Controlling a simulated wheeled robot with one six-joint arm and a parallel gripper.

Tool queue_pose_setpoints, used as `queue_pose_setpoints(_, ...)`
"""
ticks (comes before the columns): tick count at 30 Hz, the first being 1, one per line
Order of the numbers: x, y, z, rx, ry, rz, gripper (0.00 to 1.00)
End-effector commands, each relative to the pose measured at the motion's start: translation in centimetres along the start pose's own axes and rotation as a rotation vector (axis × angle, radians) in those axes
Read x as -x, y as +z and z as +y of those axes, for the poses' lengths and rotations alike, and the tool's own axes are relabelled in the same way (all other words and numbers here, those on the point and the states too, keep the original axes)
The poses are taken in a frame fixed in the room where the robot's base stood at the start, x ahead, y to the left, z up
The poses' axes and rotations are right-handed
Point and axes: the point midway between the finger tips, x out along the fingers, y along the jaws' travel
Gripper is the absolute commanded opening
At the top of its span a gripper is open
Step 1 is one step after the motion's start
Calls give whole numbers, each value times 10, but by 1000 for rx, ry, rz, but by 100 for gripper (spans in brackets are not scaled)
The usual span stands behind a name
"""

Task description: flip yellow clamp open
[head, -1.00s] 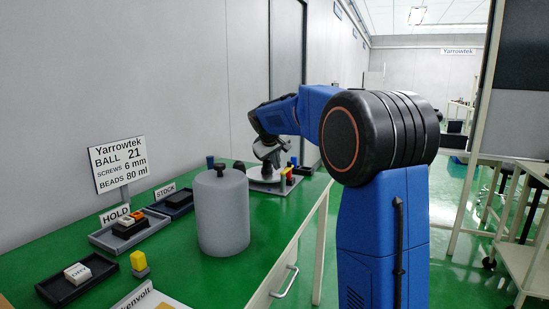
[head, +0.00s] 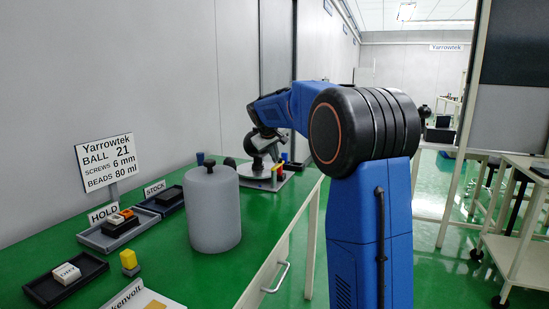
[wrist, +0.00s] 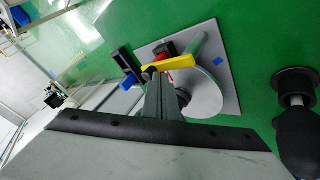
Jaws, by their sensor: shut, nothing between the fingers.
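The yellow clamp (wrist: 174,63) is a small bar over a grey square plate (wrist: 228,85) in the wrist view. A red part (wrist: 165,49) lies against it, and a grey disc (wrist: 206,92) is partly under it. The gripper hides part of the disc.
A black upright part (wrist: 125,62) and a blue piece (wrist: 131,82) stand left of the clamp. A black knobbed object (wrist: 297,90) is at the right. A grey cylinder (head: 214,212) and trays (head: 66,282) stand on the green bench nearer the head camera.

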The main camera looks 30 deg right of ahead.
Motion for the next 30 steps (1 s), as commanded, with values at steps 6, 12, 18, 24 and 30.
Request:
queue_pose_setpoints(6,0,1,0,-26,14,-15,0)
queue_pose_setpoints(12,0,1,1,-53,30,-29,0)
queue_pose_setpoints(18,0,2,3,-117,67,-66,0)
queue_pose_setpoints(24,0,5,5,-240,137,-134,0)
queue_pose_setpoints(30,1,9,8,-391,222,-217,0)
